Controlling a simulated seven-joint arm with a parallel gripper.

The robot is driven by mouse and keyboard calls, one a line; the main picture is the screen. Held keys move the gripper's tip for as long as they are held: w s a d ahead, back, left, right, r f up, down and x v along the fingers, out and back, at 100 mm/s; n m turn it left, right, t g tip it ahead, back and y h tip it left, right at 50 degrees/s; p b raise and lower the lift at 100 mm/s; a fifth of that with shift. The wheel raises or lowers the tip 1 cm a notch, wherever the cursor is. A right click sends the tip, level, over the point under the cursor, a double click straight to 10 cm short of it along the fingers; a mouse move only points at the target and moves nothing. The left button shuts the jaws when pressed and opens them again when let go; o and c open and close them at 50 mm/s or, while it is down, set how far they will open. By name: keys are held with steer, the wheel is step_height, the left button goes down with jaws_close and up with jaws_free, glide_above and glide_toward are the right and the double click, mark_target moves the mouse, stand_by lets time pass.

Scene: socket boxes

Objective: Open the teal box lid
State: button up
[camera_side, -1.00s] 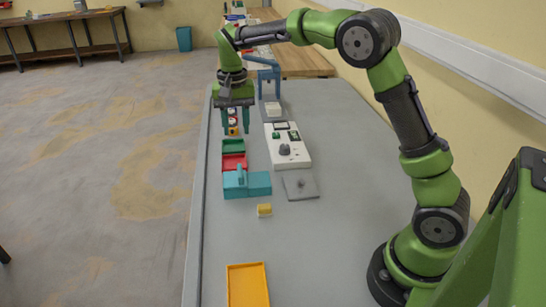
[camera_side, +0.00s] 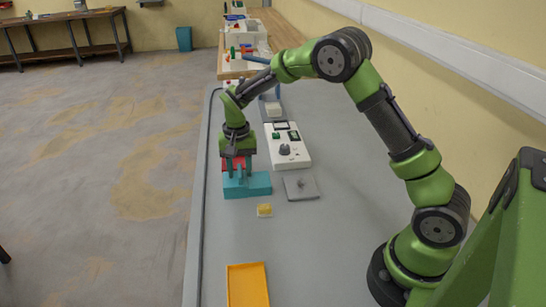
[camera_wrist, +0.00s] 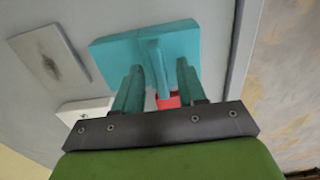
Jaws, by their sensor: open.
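The teal box (camera_side: 257,185) stands on the grey table with its lid shut. In the wrist view the teal lid (camera_wrist: 185,45) carries an upright fin-like handle (camera_wrist: 154,62). My gripper (camera_side: 238,170) is open above the box, its fingers pointing down. In the wrist view my gripper (camera_wrist: 158,82) has one teal finger on each side of the handle's line, with gaps between them. I cannot tell whether the fingertips are level with the handle.
A red box (camera_side: 226,164) sits just behind the teal one, partly hidden by my gripper. The front right table is clear.

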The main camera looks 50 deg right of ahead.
jaws_close()
